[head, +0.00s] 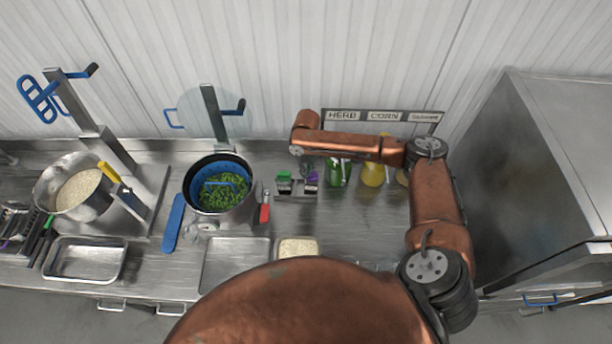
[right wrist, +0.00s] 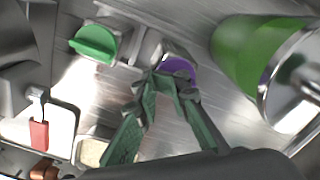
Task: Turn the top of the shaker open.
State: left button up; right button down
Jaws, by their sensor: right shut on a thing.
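Two small shakers stand side by side left of the green jar in the head view. One has a green top (head: 284,176), and the other has a purple top (head: 312,178). In the right wrist view the green top (right wrist: 95,44) is at the upper left and the purple top (right wrist: 178,68) is near the middle. My right gripper (head: 307,168) reaches down over the purple-topped shaker. Its green fingers (right wrist: 168,82) are shut on the purple top, partly hiding it. How far the top is turned cannot be told. My left gripper is not in view.
A green jar (head: 338,174) and a yellow jar (head: 373,174) stand right of the shakers. A pot (head: 245,213) with green food is to the left. A metal tray (head: 236,262) and a rice container (head: 298,247) lie in front. My right arm covers some counter.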

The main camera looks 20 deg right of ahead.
jog(key=n, duration=0.4)
jog(key=shift+n, duration=0.7)
jog(key=shift+s+f+n+b, duration=0.1)
jog(key=shift+n+b, duration=0.4)
jog(key=shift+b, duration=1.45)
jog(key=c, duration=2.1)
grip_release()
notch_tip(320, 180, up, 8)
jog(key=p, duration=0.7)
